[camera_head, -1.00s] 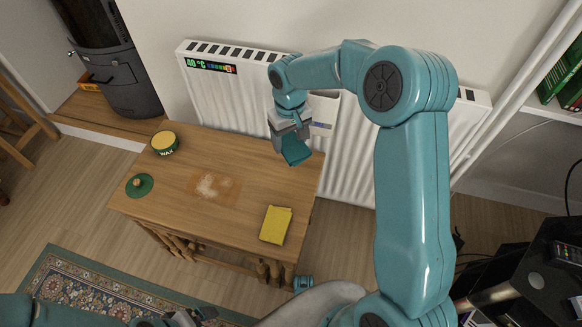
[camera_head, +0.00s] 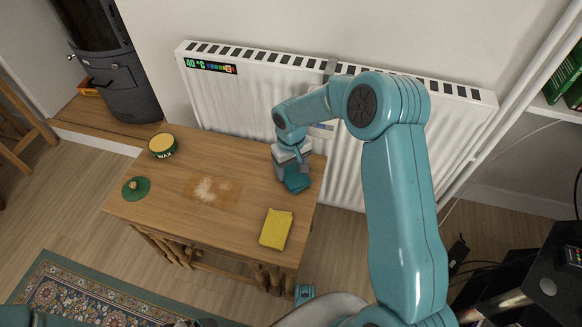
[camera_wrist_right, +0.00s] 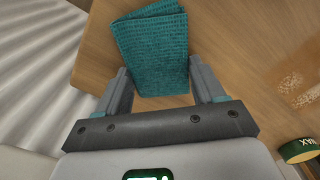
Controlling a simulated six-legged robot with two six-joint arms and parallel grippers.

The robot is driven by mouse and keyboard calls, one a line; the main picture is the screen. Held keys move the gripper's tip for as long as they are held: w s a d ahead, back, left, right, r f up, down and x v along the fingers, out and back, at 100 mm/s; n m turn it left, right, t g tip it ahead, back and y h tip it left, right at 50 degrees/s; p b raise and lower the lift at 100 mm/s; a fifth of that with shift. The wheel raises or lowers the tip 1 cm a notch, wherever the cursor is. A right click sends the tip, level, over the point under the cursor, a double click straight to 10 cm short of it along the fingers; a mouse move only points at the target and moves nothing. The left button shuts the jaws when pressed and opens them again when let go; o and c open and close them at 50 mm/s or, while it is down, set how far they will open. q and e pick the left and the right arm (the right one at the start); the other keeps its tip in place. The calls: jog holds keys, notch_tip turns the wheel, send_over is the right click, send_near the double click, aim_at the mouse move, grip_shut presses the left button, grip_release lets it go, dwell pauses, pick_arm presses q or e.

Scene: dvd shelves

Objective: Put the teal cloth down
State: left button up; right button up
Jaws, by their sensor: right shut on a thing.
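The teal cloth (camera_head: 297,184) is folded and hangs low at the back right part of the wooden table (camera_head: 240,165). My right gripper (camera_head: 293,170) is shut on it. In the right wrist view the ribbed cloth (camera_wrist_right: 152,50) lies between the two fingers of the right gripper (camera_wrist_right: 158,66), with the tabletop behind it. I cannot tell whether the cloth touches the wood. Only a sliver of my left gripper (camera_head: 196,323) shows at the bottom edge, so its jaws cannot be judged.
A yellow cloth (camera_head: 276,229) lies at the table's front right. A wax tin (camera_head: 162,146) and a green lid (camera_head: 136,188) are at the left. A pale powdery patch (camera_head: 214,189) marks the middle. A white radiator (camera_head: 240,105) stands close behind the table.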

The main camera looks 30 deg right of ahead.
aim_at(291, 170)
jog(key=o, duration=1)
jog(key=shift+f, duration=0.15)
jog(key=shift+r, duration=0.3)
notch_tip(291, 170, up, 12)
jog(key=p, duration=0.4)
jog(key=shift+f, duration=0.15)
